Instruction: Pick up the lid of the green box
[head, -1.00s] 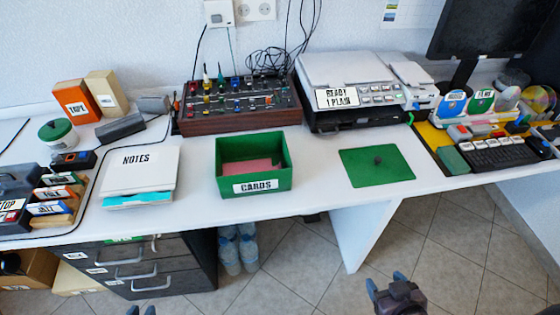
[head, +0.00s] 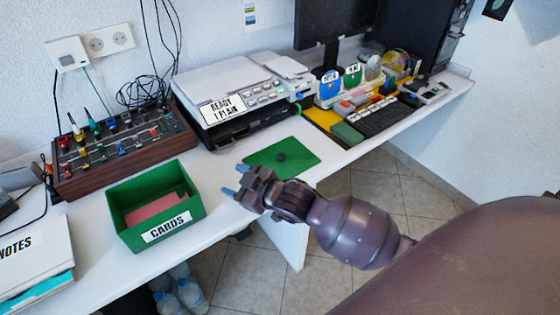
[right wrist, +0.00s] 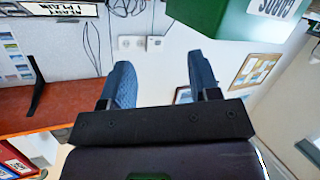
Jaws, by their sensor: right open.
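The green lid (head: 295,150) lies flat on the white table, right of the open green box (head: 125,227), with a small dark knob (head: 281,156) in its middle. The box is labelled CARDS and holds something pink. In the right wrist view, part of the box (right wrist: 235,18) shows at the top right; I cannot make out the lid there. My right gripper (head: 236,180) is open and empty, between the box and the lid near the table's front edge. Its spread blue fingers (right wrist: 160,80) show in the right wrist view. My left gripper is out of view.
A printer (head: 235,95) stands behind the lid. A knobbed console (head: 125,150) stands behind the box. A yellow mat (head: 322,116) with a keyboard (head: 385,117) lies to the right. Bare table surrounds the lid's left side.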

